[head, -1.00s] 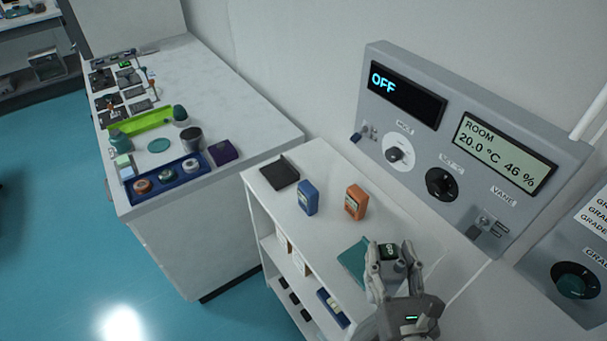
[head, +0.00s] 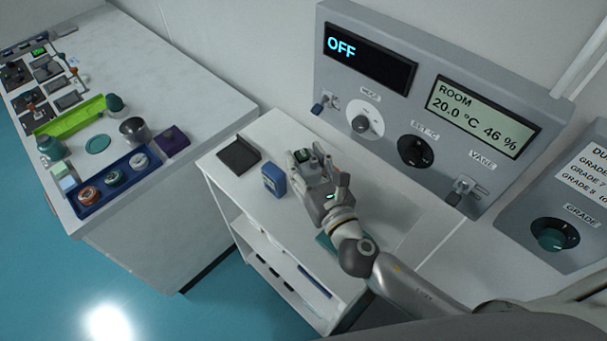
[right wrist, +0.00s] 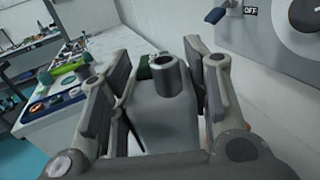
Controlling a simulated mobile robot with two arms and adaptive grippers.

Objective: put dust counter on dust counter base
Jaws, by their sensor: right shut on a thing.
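The dust counter is a grey device (right wrist: 165,105) with a short round nozzle on top and a small dark green screen. It sits between the fingers of my right gripper (head: 316,166), which is shut on it; only its top end (head: 303,156) shows in the head view. A flat black tray (head: 238,155), which looks like the dust counter base, lies empty at the far left end of the white shelf unit's top. The held counter is to the right of this tray, apart from it. My left gripper is not in view.
A blue handheld device (head: 274,180) stands between the black tray and my right gripper. A teal mat (head: 325,243) is mostly hidden under my arm. A grey control panel (head: 390,140) with knobs rises behind the white shelf unit (head: 215,172). A cluttered bench (head: 215,100) stands left.

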